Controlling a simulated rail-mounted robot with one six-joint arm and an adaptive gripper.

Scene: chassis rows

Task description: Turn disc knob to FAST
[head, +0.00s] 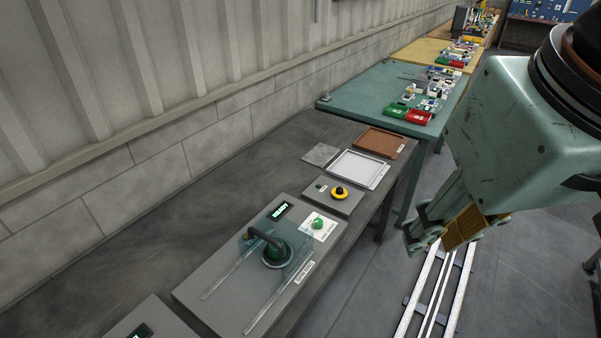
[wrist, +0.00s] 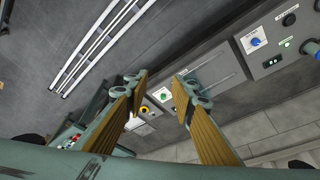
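A small green knob (head: 318,224) sits on a white labelled plate on a grey chassis (head: 215,285). It also shows between my fingers in the wrist view (wrist: 163,96). A blue knob (wrist: 256,41) sits on a similar white plate of another chassis in the wrist view. I cannot read the plates' markings, see FAST, or tell which is the disc knob. My gripper (head: 428,238) hangs right of the bench in the head view, apart from the panels. In the wrist view (wrist: 158,87) its fingers are spread with nothing between them.
A lit display (head: 280,211) is behind. White floor rails (head: 432,290) run alongside.

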